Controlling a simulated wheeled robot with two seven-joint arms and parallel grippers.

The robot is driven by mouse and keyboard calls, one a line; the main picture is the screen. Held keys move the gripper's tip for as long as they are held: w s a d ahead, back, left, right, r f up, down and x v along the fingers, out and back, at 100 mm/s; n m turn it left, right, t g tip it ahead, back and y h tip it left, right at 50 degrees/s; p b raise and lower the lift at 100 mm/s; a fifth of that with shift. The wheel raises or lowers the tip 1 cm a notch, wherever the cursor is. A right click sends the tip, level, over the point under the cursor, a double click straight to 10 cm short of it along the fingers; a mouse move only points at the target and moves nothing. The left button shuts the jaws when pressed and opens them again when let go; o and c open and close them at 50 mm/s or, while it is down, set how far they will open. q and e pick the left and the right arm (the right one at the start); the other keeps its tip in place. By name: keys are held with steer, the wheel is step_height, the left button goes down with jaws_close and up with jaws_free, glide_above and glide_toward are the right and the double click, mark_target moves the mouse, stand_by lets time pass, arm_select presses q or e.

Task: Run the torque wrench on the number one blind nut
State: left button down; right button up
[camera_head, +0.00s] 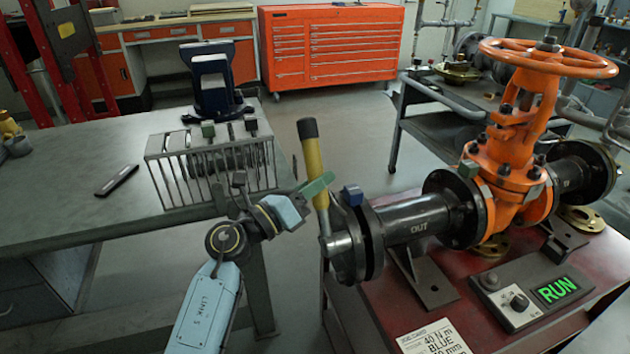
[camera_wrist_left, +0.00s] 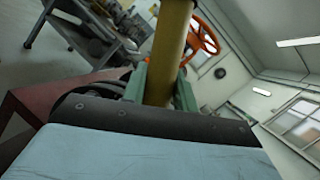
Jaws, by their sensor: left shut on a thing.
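The torque wrench (camera_head: 314,170) has a yellow shaft and a black grip and stands nearly upright at the pipe's left end. Its metal lower end meets the dark blind flange (camera_head: 345,262); the socket's seat on a nut cannot be made out. My left gripper (camera_head: 318,187), with green fingers, is shut on the yellow shaft below the black grip. In the left wrist view the shaft (camera_wrist_left: 168,50) passes between the green fingertips (camera_wrist_left: 160,90). A blue piece (camera_head: 352,195) shows on the flange's top edge. Nut numbers are not readable. My right gripper is out of view.
The orange gate valve (camera_head: 510,165) and the pipe marked OUT (camera_head: 410,220) stand on a red bench (camera_head: 390,310). A wire rack (camera_head: 212,165) sits on the grey table (camera_head: 60,210).

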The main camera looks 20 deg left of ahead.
arm_select(q)
steer(key=shift+a+r, duration=0.1)
steer(key=shift+r, duration=0.1)
stand_by(0.3)
steer(key=shift+w+d+p, duration=0.3)
steer(key=shift+d+p, duration=0.25)
stand_by(1.9)
steer(key=shift+a, duration=0.1)
stand_by(0.9)
steer(key=shift+s+a, duration=0.1)
